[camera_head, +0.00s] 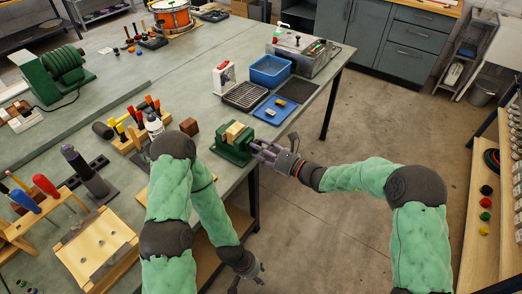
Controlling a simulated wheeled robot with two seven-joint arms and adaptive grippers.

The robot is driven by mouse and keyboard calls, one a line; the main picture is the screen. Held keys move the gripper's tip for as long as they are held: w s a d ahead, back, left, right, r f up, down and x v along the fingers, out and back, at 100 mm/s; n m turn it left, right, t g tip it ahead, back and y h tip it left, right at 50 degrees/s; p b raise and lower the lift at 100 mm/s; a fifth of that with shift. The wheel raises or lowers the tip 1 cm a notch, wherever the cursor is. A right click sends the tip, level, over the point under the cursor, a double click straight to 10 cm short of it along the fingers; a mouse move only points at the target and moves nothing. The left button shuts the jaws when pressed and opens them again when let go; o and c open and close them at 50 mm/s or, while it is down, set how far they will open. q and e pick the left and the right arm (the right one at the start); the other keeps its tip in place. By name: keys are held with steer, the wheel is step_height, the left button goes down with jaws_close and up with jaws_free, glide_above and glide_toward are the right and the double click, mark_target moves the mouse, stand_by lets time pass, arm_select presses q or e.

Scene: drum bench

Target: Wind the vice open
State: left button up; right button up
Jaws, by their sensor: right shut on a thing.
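The green vice (229,152) stands near the front edge of the bench, with a pale wooden block (236,131) at its jaws. Whether the jaws press on the block is too small to tell. My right gripper (263,151) is at the right end of the vice, shut on its handle; the fingers hide most of the handle. My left gripper (249,282) hangs low in front of the bench, above the floor and away from the vice. Its fingers look spread and empty.
A blue tray (262,116) with small items lies just behind the vice. A blue bin (270,71) and a grey machine (305,53) stand farther back. A rack of coloured-handled tools (131,143) is to the left. Open floor lies right of the bench.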

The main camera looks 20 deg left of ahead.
steer(key=n+b, duration=0.5)
steer(key=n, duration=2.3)
steer(key=shift+n, duration=0.3)
stand_by(0.3)
steer(key=o, duration=1.1)
steer(key=shift+a, duration=0.1)
steer(key=shift+o, duration=0.3)
steer(key=shift+f, duration=0.1)
